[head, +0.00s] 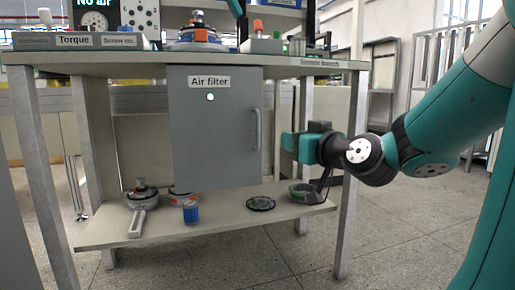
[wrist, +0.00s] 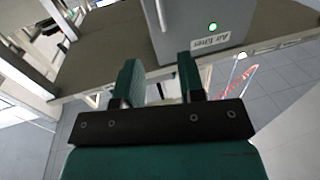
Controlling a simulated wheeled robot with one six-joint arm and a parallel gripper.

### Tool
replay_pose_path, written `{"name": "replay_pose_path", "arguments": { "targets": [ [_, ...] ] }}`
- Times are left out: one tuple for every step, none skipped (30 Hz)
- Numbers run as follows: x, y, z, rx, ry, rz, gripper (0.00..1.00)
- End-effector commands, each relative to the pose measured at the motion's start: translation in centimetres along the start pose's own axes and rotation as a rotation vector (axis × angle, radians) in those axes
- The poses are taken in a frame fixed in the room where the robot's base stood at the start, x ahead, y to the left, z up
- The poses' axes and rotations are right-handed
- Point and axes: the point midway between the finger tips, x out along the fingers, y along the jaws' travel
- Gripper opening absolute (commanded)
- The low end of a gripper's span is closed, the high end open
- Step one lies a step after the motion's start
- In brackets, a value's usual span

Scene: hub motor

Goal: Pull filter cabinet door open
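The grey filter cabinet door (head: 205,145), labelled "Air filter" and with a green light, hangs under the table top and looks shut in the head view. Its vertical bar handle (head: 257,130) is at the door's right edge. The handle (wrist: 163,14) also shows at the top of the wrist view, beyond my fingertips. My gripper (head: 292,146) is to the right of the handle in the head view. In the wrist view my gripper (wrist: 159,68) has its two green fingers apart, with nothing between them.
The table top (head: 150,60) above holds several parts and labelled boxes. A table leg (head: 352,180) stands near my gripper. Floor in front is clear.

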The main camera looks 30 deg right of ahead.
Motion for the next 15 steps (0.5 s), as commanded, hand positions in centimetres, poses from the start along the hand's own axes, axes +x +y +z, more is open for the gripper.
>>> {"name": "replay_pose_path", "arguments": {
  "targets": [
    [0.2,0.1,-0.1,0.001,0.002,0.002,0.36],
    [0.4,0.1,-0.2,0.001,0.002,0.002,0.36],
    [0.8,0.1,-0.4,0.002,0.002,0.002,0.36],
    [1.1,0.1,-0.5,0.003,0.001,0.001,0.36],
    [1.4,0.1,-0.5,0.003,0.000,-0.001,0.36],
    [2.0,0.1,-0.6,0.004,-0.001,-0.001,0.36],
    [2.4,0.0,-0.6,0.004,-0.003,-0.002,0.36],
    [2.9,0.0,-0.6,0.003,-0.003,-0.002,0.36],
    [3.2,0.0,-0.7,0.003,-0.004,-0.004,0.36],
    [3.5,-0.1,-0.7,0.003,-0.005,-0.008,0.36],
    [3.7,-0.1,-0.7,0.003,-0.003,-0.011,0.36],
    [4.0,-0.1,-0.7,0.001,-0.003,-0.015,0.36],
    [4.2,-0.1,-0.7,0.001,-0.002,-0.015,0.36],
    [4.4,-0.2,-0.7,0.001,-0.002,-0.017,0.36],
    [4.7,-0.2,-0.7,0.001,-0.001,-0.017,0.36]
  ]
}}
